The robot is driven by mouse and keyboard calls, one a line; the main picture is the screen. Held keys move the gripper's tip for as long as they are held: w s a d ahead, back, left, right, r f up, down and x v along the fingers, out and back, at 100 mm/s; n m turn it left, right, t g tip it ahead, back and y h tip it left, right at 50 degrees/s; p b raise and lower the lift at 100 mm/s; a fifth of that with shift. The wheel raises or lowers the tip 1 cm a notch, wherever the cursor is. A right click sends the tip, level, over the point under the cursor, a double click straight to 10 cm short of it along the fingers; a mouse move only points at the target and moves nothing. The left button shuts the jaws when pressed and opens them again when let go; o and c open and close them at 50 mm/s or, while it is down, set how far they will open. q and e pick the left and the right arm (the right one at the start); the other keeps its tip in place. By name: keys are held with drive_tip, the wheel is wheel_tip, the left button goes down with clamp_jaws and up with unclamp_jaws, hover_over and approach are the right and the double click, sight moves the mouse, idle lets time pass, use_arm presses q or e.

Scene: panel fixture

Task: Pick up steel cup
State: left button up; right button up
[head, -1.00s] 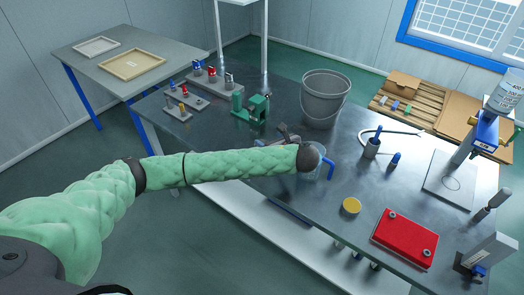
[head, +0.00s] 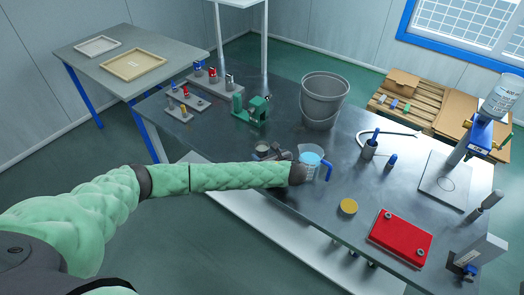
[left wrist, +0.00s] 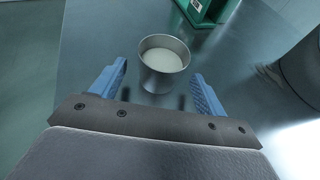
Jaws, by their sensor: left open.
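The steel cup (left wrist: 164,64) stands upright on the dark metal bench in the left wrist view, open at the top with a pale inside. My left gripper (left wrist: 160,75) is open, with one blue finger on each side of the cup's near part. I see no clear contact between fingers and cup. In the head view my left gripper (head: 272,153) is low over the bench, and the cup is hard to make out beside it. My right gripper is not in view.
A clear jug (head: 311,166) with blue contents and a blue handle stands right beside my left wrist. A green vise (head: 252,110) and grey bucket (head: 322,101) stand behind. A yellow disc (head: 348,207) and red plate (head: 401,237) lie to the right.

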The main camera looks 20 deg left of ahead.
sight(259, 148)
use_arm(q)
drive_tip(key=shift+p+x, duration=0.6)
drive_tip(key=shift+x, duration=1.5)
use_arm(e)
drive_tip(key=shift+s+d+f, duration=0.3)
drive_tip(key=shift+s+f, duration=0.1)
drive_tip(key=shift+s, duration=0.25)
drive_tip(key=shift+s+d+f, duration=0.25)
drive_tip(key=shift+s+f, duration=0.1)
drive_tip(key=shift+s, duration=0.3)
use_arm(q)
drive_tip(key=c, duration=1.1)
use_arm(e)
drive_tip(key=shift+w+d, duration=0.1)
use_arm(q)
drive_tip(key=shift+r, duration=0.25)
